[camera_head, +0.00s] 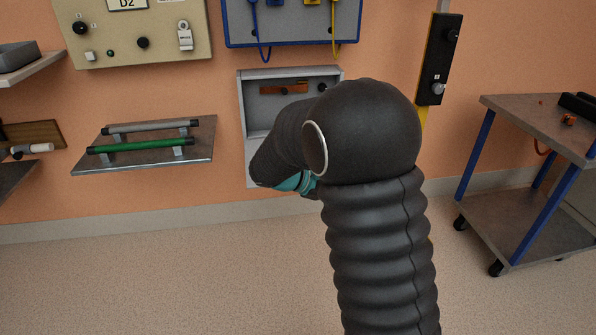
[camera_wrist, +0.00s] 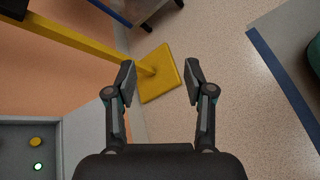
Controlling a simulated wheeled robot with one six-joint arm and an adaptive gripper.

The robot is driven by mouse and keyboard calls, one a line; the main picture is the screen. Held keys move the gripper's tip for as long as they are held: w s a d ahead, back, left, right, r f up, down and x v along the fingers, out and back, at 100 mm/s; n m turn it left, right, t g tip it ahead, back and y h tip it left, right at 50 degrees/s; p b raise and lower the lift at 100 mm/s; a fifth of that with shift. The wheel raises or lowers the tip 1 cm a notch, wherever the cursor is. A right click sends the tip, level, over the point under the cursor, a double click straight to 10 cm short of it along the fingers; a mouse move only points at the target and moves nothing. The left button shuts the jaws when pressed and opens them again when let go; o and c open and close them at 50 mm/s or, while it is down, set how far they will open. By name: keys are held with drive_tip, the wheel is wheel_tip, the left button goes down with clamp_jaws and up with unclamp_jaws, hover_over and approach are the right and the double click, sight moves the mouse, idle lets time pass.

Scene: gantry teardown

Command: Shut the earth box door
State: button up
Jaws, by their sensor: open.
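The earth box appears to be the grey wall box (camera_head: 242,100) behind my arm in the head view. A copper-coloured bar (camera_head: 284,88) and dark knobs show in its upper part. A paler grey panel (camera_head: 251,150) hangs below it, perhaps its door lowered open; my arm hides most of it. My gripper (camera_wrist: 160,80) is open in the wrist view, with nothing between its fingers. In the head view my arm hides the gripper's fingers, so whether they touch the panel cannot be told.
A yellow post on a square foot (camera_wrist: 158,74) stands beyond my fingers. A grey panel (camera_wrist: 20,150) with a yellow button and green lamp is at lower left. A wall shelf (camera_head: 140,155) holds green and grey bars. A blue-legged trolley (camera_head: 535,130) stands right. The front floor is clear.

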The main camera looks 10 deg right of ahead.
drive_tip(key=w+a+f+n+t+h+b, duration=0.2)
drive_tip(key=w+a+f+n+t+h, duration=0.2)
drive_tip(key=w+a+f+n+t, duration=1.3)
drive_tip(key=w+d+r+m+g, duration=0.1)
drive_tip(key=w+d, duration=0.2)
drive_tip(key=w+d+r+m, duration=0.1)
drive_tip(key=w+d+r, duration=0.1)
drive_tip(key=w+d, duration=0.1)
drive_tip(key=w+d+r+m+g, duration=0.1)
drive_tip(key=w+d, duration=0.3)
drive_tip(key=shift+w+r+g+p, duration=0.3)
drive_tip(key=shift+w, duration=0.05)
drive_tip(key=shift+c, duration=0.2)
clamp_jaws()
